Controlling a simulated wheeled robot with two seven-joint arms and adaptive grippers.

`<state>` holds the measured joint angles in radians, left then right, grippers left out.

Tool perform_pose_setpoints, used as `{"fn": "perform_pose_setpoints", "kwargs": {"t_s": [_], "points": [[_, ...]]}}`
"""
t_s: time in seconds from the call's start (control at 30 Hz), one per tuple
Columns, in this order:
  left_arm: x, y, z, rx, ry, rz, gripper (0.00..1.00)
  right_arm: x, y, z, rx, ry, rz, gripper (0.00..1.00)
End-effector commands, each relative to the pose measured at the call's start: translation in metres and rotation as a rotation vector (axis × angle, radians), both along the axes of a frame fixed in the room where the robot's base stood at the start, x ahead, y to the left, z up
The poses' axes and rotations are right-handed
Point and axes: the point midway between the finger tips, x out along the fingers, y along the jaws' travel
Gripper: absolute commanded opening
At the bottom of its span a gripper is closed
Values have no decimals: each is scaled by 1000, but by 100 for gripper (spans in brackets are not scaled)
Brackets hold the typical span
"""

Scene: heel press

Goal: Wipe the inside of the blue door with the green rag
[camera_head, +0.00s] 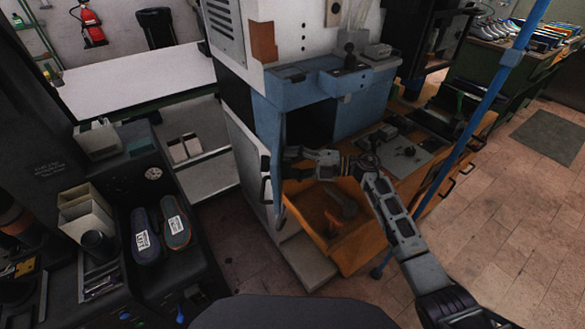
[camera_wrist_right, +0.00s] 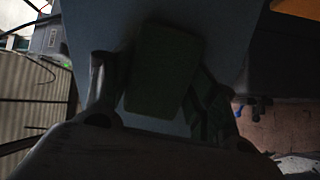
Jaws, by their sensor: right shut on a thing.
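The blue door (camera_head: 277,165) stands open on the front of the blue and white machine and shows nearly edge-on in the head view. In the right wrist view its pale blue-grey face (camera_wrist_right: 225,40) fills the middle. My right gripper (camera_head: 290,154) is at the door's inner side; its fingers (camera_wrist_right: 155,92) are shut on the dark green rag (camera_wrist_right: 165,68). The rag lies in front of the door face, very close to it; I cannot tell if it touches. The rag is not clear in the head view. My left gripper is out of view.
An open orange drawer (camera_head: 347,258) with tools in it lies below my right forearm. A workbench top (camera_head: 425,150) with metal parts is right of the machine. A blue pole (camera_head: 470,125) stands to the right. Two shoe soles (camera_head: 177,227) lie on the dark bench at left.

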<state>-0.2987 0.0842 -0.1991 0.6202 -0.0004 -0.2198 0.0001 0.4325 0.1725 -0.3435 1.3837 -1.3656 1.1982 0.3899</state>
Motion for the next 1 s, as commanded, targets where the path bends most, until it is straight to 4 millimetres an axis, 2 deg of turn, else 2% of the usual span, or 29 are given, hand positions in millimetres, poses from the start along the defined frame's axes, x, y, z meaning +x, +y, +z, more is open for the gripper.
{"fn": "perform_pose_setpoints", "kwargs": {"t_s": [0.4, 0.77, 1.0], "points": [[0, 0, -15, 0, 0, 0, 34, 20, 1, -1, -1, -1, 1, 39], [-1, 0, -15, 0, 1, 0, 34, 21, 2, 1, 0, -1, 1, 39], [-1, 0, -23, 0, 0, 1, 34, 29, 2, -1, 0, -2, 1, 39]]}}
